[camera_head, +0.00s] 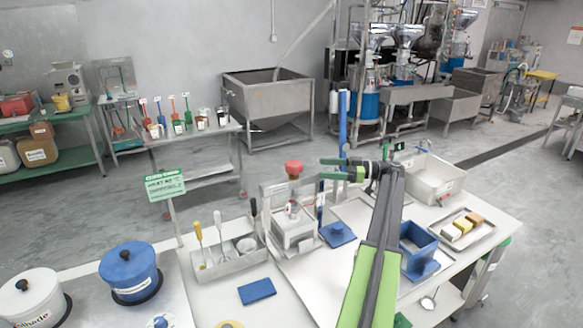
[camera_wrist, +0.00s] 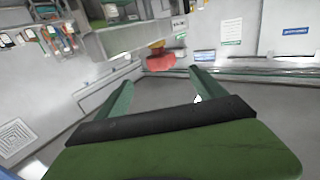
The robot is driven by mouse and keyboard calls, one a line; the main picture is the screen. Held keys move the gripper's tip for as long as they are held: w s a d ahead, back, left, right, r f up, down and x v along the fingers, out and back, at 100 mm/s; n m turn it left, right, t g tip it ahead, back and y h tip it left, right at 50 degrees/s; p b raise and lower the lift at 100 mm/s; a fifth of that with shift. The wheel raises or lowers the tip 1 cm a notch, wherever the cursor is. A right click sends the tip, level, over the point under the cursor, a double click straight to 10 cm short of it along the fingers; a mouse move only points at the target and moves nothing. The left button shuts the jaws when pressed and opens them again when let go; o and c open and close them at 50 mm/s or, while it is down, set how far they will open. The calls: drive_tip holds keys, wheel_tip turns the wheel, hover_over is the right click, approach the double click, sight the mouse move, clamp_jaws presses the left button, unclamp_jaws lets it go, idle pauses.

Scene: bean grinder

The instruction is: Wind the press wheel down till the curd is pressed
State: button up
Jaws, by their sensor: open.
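The press (camera_head: 291,232) stands on the white table, a pale frame with a box-like body. The red press wheel (camera_head: 293,168) sits on top of it. My gripper (camera_head: 322,169) is open, to the right of the wheel at about its height, with its fingers pointing left towards it. In the wrist view, a red piece (camera_wrist: 160,63) that looks like the wheel shows beyond the open fingers (camera_wrist: 160,82), apart from them. Nothing is between the fingers. I cannot make out the curd inside the press.
A tray of tools (camera_head: 228,262) stands left of the press. A blue lid (camera_head: 337,234) lies right of it, and a blue box (camera_head: 417,240) stands farther right. A blue upright (camera_head: 343,120) rises behind my gripper. A blue cloth (camera_head: 257,291) lies in front.

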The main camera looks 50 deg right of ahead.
sight(293, 166)
drive_tip(key=x, duration=1.2)
drive_tip(key=shift+w+a, duration=0.1)
drive_tip(key=shift+a, duration=0.05)
